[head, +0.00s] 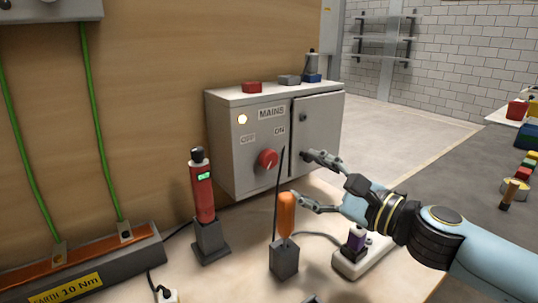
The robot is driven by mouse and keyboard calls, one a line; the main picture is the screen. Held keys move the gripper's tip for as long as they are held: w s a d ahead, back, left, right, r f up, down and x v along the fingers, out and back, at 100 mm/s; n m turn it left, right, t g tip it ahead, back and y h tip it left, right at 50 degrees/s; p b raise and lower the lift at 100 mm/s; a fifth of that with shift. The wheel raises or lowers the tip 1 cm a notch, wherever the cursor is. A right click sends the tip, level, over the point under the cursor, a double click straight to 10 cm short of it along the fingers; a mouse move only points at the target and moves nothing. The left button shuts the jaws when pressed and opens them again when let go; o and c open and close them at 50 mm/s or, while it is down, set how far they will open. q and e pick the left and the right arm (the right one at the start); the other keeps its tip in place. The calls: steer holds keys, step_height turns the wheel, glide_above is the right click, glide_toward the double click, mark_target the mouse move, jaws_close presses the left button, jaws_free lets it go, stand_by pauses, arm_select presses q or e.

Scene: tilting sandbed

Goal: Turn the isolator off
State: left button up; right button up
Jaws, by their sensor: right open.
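The isolator is a grey metal box (233,150) with a MAINS label, standing at the back of the bench. On its front is a red rotary knob (267,158) between OFF and ON labels, with a lit lamp (242,119) at upper left. The knob's pointer setting is too small to tell. My right gripper (298,178) comes in from the right, its fingers spread open and empty. One finger is near the box's door, the other near an orange-handled tool. The gripper is to the right of the knob and apart from it. My left gripper is not in view.
A socket strip (361,255) lies below my right gripper. An earth bar (80,265) is at left.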

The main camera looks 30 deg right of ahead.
mark_target(272, 160)
steer(key=p+x, duration=0.3)
steer(key=x, duration=0.6)
steer(key=shift+a+r+p, duration=0.1)
steer(key=shift+r+p, duration=0.05)
steer(key=shift+p, duration=0.25)
steer(key=shift+w+a, duration=0.15)
steer(key=shift+w, duration=0.15)
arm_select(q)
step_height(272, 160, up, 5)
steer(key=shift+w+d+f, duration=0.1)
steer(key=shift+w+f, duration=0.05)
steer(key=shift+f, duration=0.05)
arm_select(e)
steer(key=shift+c, duration=0.2)
steer(key=c, duration=1.1)
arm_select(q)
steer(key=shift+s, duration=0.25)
